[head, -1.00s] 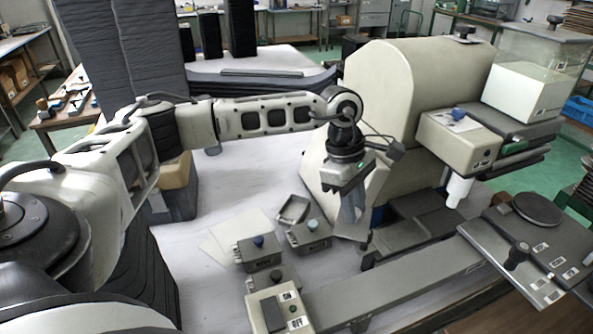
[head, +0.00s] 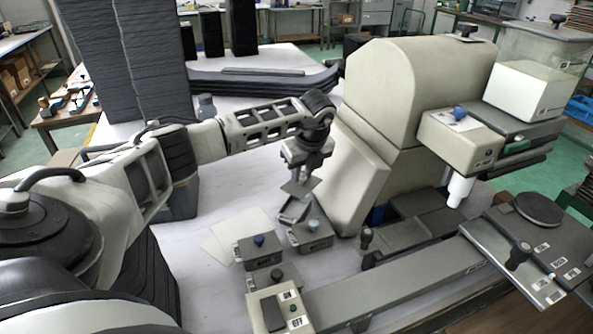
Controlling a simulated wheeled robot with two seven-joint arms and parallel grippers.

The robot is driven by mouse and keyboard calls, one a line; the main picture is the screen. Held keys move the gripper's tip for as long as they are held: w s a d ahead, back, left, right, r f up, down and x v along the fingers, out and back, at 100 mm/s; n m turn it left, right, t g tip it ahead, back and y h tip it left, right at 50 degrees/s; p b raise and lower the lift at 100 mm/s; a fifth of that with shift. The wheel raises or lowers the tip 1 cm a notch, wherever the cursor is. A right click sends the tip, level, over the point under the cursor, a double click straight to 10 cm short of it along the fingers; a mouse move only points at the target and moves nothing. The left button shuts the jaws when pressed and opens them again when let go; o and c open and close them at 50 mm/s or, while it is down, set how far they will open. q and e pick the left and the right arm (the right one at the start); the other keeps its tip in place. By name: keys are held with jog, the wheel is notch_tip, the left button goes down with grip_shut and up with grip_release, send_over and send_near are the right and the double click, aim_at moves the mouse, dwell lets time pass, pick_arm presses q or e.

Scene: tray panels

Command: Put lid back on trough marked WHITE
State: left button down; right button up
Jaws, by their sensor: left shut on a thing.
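My left gripper (head: 305,172) is shut on a flat dark grey lid (head: 299,189), which hangs tilted just above the open trough (head: 292,210). I cannot tell whether the lid touches its rim. The open trough is a small grey box, partly hidden by the lid and the box in front. Three closed grey troughs stand near it: one with a pale blue knob (head: 313,240), one with a dark blue knob (head: 260,252) and one with a dark knob (head: 266,279). Their labels are too small to read. My right gripper is not in view.
A large cream machine (head: 400,110) stands right of the troughs, its sloping panel close to the lid. A long grey rail (head: 390,292) and a switch box (head: 268,312) lie in front. Pale sheets (head: 228,236) lie left of the troughs. The white table is clear farther left.

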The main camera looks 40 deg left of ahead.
aim_at(296, 186)
pick_arm(q)
jog(key=a+n, duration=0.1)
jog(key=n, duration=0.2)
jog(key=shift+s+a+f+g, duration=0.15)
jog(key=shift+a+f+g, duration=0.15)
jog(key=shift+a+g, duration=0.1)
jog(key=shift+d+f, duration=0.1)
jog(key=shift+f, duration=0.85)
notch_tip(296, 186, down, 3)
jog(key=shift+r+b, duration=0.1)
jog(key=shift+b, duration=0.7)
jog(key=shift+f, duration=0.35)
jog(key=shift+f+b, duration=0.35)
jog(key=shift+b, duration=0.15)
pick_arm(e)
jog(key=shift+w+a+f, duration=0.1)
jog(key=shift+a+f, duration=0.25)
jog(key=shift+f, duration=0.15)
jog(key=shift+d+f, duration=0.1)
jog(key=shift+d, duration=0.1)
pick_arm(q)
jog(key=shift+f, duration=0.3)
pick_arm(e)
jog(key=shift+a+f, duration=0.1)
